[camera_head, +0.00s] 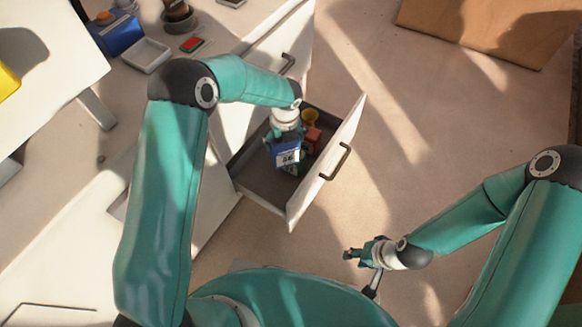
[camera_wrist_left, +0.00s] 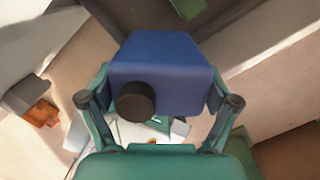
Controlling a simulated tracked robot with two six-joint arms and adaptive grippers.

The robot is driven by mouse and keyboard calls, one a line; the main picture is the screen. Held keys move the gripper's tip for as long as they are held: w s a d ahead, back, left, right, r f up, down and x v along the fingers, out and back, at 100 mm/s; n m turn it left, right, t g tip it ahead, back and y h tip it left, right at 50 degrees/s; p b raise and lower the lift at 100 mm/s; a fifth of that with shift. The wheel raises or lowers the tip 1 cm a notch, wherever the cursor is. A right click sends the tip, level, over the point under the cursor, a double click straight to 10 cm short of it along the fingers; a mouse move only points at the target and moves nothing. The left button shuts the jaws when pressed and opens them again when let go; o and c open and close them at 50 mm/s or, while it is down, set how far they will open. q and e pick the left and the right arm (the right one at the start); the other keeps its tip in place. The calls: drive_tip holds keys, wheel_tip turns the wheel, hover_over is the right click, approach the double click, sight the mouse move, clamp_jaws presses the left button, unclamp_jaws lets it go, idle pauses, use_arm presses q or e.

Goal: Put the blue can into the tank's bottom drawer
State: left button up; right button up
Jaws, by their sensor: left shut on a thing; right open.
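The blue can (camera_head: 287,155) is boxy with a pale label. In the left wrist view the blue can (camera_wrist_left: 165,62) shows a dark round cap and sits between both fingers. My left gripper (camera_head: 287,142) is shut on it; its fingers also show in the left wrist view (camera_wrist_left: 161,105). From above, the can overlaps the open drawer (camera_head: 265,185), which has a dark inside and a white front with a handle; its height above the drawer floor is unclear. My right gripper (camera_head: 350,254) is open and empty, above the floor to the lower right of the drawer.
A tray (camera_head: 146,54), a blue box (camera_head: 118,35) and a red-green item (camera_head: 192,44) stand upper left.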

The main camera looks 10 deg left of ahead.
sight(287, 162)
use_arm(q)
wheel_tip(287, 162, down, 22)
drive_tip(key=m+b, duration=0.1)
drive_tip(key=b, duration=0.7)
drive_tip(key=shift+w+d+r+b, duration=0.15)
drive_tip(key=shift+b, duration=0.2)
drive_tip(key=o, duration=1.4)
drive_tip(key=r+p, duration=0.1)
drive_tip(key=r, duration=0.3)
drive_tip(key=s+r+p, duration=0.1)
drive_tip(key=r+p, duration=0.1)
drive_tip(key=r, duration=0.2)
drive_tip(key=r+p, duration=0.1)
drive_tip(key=r, duration=0.3)
drive_tip(key=shift+s+d, duration=0.2)
drive_tip(key=shift+d, duration=0.1)
